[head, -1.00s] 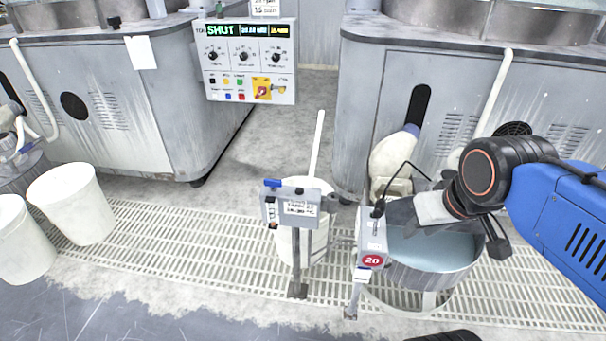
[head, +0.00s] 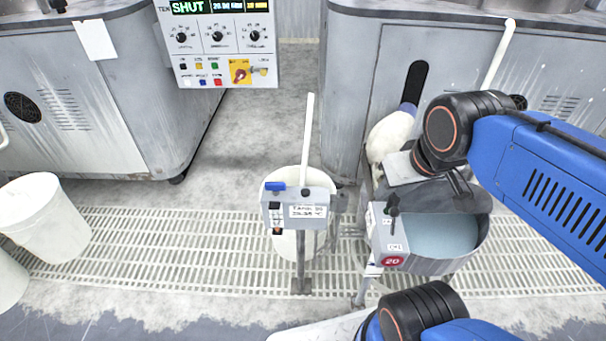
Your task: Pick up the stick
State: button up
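The stick (head: 308,140) is a long thin white rod. It stands nearly upright, its lower end inside a white bucket (head: 284,245) on the floor grating. A small grey control box (head: 318,197) on a post stands in front of the bucket and hides part of it and the stick's lower end. My gripper (head: 460,186) is at the end of the blue arm, to the right of the stick and apart from it, over a round tank of bluish liquid (head: 445,238). Its fingers show only in part, so I cannot tell its opening.
A grey box marked 20 (head: 393,235) stands at the tank's left edge. Grey machines stand left (head: 100,130) and right (head: 345,100), with bare floor between them. A control panel (head: 222,72) reads SHUT. Another white bucket (head: 50,220) is at the left.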

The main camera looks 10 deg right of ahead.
aim_at(311, 96)
jog(key=k+j+z, duration=0.15)
jog(key=z, duration=0.2)
jog(key=k+j+z, duration=0.15)
jog(key=z, duration=0.15)
jog(key=k+z, duration=0.35)
jog(key=i+u, duration=0.35)
jog(key=i+l+u, duration=0.1)
jog(key=u, duration=0.2)
jog(key=i+l+u, duration=0.15)
jog(key=u, duration=0.2)
jog(key=k+j, duration=0.1)
jog(key=j, duration=0.35)
jog(key=k+j, duration=0.1)
jog(key=j, duration=0.4)
jog(key=i+j, duration=0.15)
jog(key=j, duration=0.2)
jog(key=i+j, duration=0.35)
jog(key=j, duration=0.3)
jog(key=i+j, duration=0.15)
jog(key=j, duration=0.15)
jog(key=i+u, duration=0.1)
jog(key=i, duration=0.75)
